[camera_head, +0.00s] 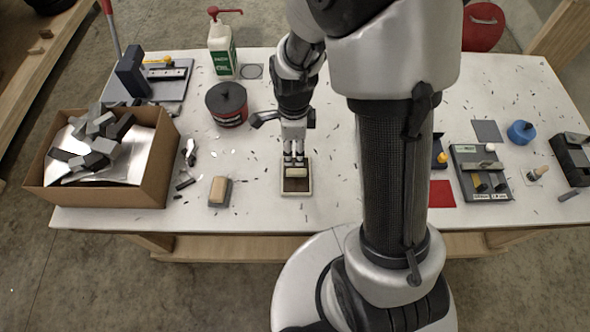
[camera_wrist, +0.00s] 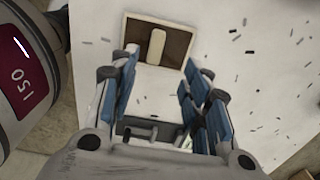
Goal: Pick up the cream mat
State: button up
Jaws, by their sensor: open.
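A small cream piece (camera_head: 296,173), long and rounded, lies on the dark floor of a shallow pale-rimmed tray (camera_head: 283,188). I cannot tell for sure that it is the cream mat. In the wrist view the cream piece (camera_wrist: 156,46) stands out in the tray (camera_wrist: 128,30), just beyond my fingertips. My gripper (camera_head: 293,160) is open, pointing down close to the tray. In the wrist view my gripper (camera_wrist: 161,80) has nothing visible between its blue-padded fingers. I cannot tell whether the fingertips touch the tray.
A second cream block (camera_head: 218,188) sits on a grey base to the left. A black-and-red can (camera_head: 228,104) stands behind. A cardboard box (camera_head: 88,194) of metal offcuts is at left. Small shavings litter the white table. A red mat (camera_head: 442,193) lies to the right.

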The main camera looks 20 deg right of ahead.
jog(key=b, duration=0.1)
send_over(296, 171)
jog(key=f, duration=0.5)
jog(key=shift+w+a+f, duration=0.15)
jog(key=shift+w+f, duration=0.15)
jog(key=shift+f, duration=0.1)
jog(key=f, duration=0.1)
jog(key=f+b, duration=0.1)
jog(key=f, duration=0.1)
jog(key=f+b, duration=0.1)
jog(key=f, duration=0.1)
jog(key=shift+s+d+f, duration=0.1)
jog(key=shift+s+d, duration=0.1)
jog(key=shift+s, duration=0.1)
grip_shut()
